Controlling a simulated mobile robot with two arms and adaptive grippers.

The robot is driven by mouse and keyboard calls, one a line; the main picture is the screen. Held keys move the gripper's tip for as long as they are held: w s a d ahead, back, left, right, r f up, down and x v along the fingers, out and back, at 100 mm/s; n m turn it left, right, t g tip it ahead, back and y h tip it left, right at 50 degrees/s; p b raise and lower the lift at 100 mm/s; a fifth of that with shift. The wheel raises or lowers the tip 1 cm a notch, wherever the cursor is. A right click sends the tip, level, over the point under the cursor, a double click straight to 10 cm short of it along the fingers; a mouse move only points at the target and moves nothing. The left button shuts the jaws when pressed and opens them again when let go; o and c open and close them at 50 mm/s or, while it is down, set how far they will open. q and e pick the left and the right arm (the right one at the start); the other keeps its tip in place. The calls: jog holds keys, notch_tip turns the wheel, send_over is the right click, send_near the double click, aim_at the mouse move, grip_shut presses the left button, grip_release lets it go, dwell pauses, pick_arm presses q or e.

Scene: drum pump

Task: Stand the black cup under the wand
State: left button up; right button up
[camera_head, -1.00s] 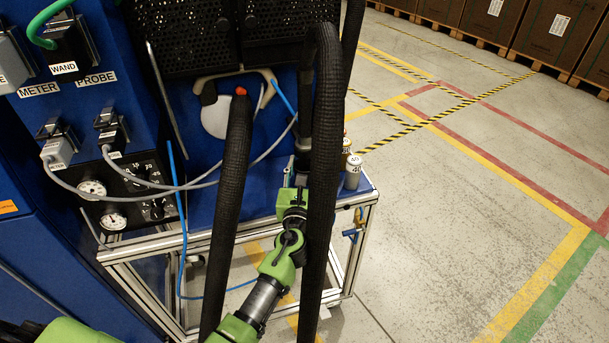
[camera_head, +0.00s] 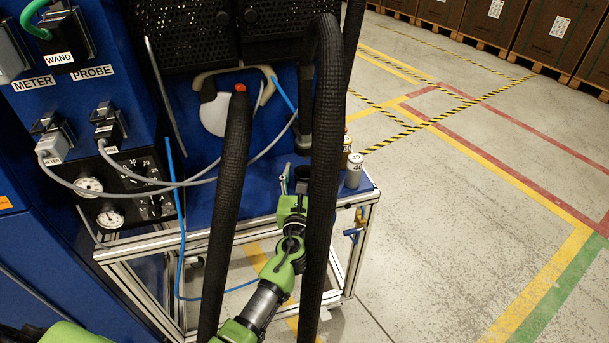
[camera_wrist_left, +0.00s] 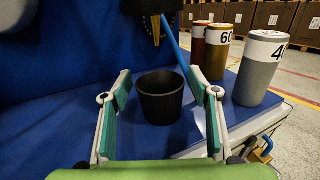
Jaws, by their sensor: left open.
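The black cup (camera_wrist_left: 160,98) stands upright on the blue bench top in the left wrist view, its open mouth up. My left gripper (camera_wrist_left: 160,78) is open, with one finger on each side of the cup and a visible gap to it on both sides. In the head view the gripper (camera_head: 294,186) is low over the bench, partly hidden by a thick black hose; a dark bit of the cup (camera_head: 301,181) shows beside a finger. A dark part hangs above the cup at the top of the wrist view; I cannot tell if it is the wand. My right gripper is not in view.
Numbered canisters stand right of the cup: a grey one (camera_wrist_left: 258,70), a gold one (camera_wrist_left: 217,50) and a red one (camera_wrist_left: 198,40). A blue hose (camera_wrist_left: 180,50) runs close behind the cup. Thick black hoses (camera_head: 323,150) cross before the bench. The floor right is clear.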

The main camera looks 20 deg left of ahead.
pick_arm(q)
jog(key=shift+r, duration=0.25)
jog(key=v, duration=1.2)
jog(key=shift+f, duration=0.1)
